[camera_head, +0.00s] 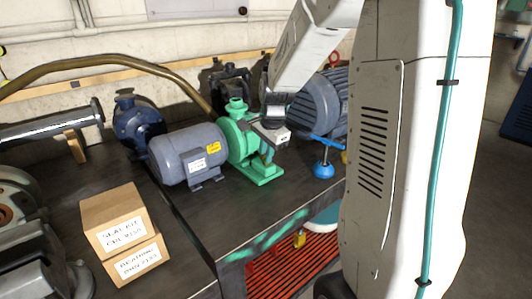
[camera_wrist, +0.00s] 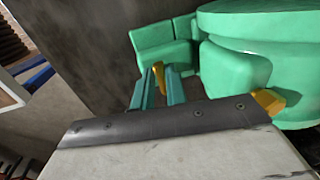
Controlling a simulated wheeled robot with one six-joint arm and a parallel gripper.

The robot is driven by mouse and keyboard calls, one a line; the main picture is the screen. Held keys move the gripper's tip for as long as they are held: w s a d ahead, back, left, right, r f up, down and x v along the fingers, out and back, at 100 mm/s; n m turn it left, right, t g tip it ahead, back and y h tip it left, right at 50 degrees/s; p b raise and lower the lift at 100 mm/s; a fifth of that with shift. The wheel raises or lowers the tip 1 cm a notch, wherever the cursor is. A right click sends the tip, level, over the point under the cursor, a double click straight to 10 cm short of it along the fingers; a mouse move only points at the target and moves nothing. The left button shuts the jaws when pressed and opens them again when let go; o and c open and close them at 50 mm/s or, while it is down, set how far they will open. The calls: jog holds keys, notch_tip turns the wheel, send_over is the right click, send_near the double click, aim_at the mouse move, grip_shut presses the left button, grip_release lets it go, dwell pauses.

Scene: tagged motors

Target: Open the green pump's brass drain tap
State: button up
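The green pump (camera_head: 238,135) stands on the dark bench, coupled to a grey motor. In the wrist view its green body (camera_wrist: 265,65) fills the upper right. A brass lever (camera_wrist: 159,76), seemingly the drain tap's handle, shows between the two teal fingers of my gripper (camera_wrist: 160,88). The fingers flank it closely on both sides; I cannot tell whether they press on it. Another brass piece (camera_wrist: 268,100) shows at the right, partly hidden behind my gripper's body. In the head view my gripper (camera_head: 267,150) is at the pump's right side, its fingertips hard to make out.
The grey motor (camera_head: 188,153) is left of the pump. A blue-handled valve (camera_head: 324,160) stands close to the right, with a larger blue-grey motor (camera_head: 313,105) behind. Labelled cardboard boxes (camera_head: 120,225) sit front left. The bench front right of the grey motor is bare.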

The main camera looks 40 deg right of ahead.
grip_shut()
jog(key=n+y, duration=0.1)
jog(key=n, duration=0.3)
jog(key=shift+d+n, duration=0.15)
jog(key=shift+n, duration=0.15)
jog(key=n, duration=0.4)
jog(key=shift+d+n+g+y, duration=0.1)
jog(key=shift+n+g+y, duration=0.2)
jog(key=n, duration=0.4)
jog(key=shift+d+n+g, duration=0.15)
jog(key=shift+n+g, duration=0.15)
jog(key=shift+g, duration=0.1)
jog(key=shift+w+n+g+y, duration=0.1)
jog(key=shift+n+g+y, duration=0.25)
jog(key=shift+n, duration=1.75)
jog(key=o, duration=0.7)
grip_release()
jog(key=shift+d+r, duration=0.1)
jog(key=v, duration=0.7)
jog(key=shift+r, duration=0.3)
